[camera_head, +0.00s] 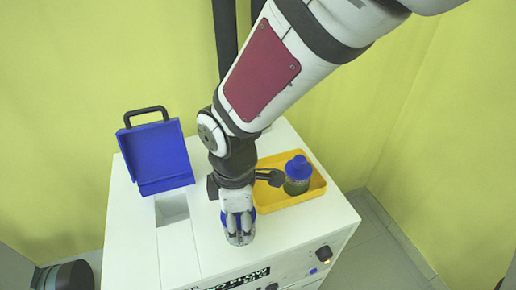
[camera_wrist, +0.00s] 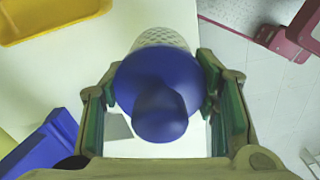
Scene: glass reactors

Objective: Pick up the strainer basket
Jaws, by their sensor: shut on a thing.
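The strainer basket (camera_wrist: 160,38) has a pale mesh body under a round blue top with a blue knob. In the wrist view my gripper (camera_wrist: 157,95) has one finger on each side of the blue top and is shut on it. In the head view my gripper (camera_head: 237,206) points down over the front of the white machine's top. The basket (camera_head: 240,238) shows below the fingers, its blue part mostly hidden by them. I cannot tell whether its bottom touches the surface.
The white machine (camera_head: 280,240) has a rectangular opening (camera_head: 172,207) at left, with a raised blue lid (camera_head: 158,157) and black handle behind it. A yellow tray (camera_head: 316,190) at right holds a blue-capped bottle (camera_head: 298,175). Knobs and a display are on the front.

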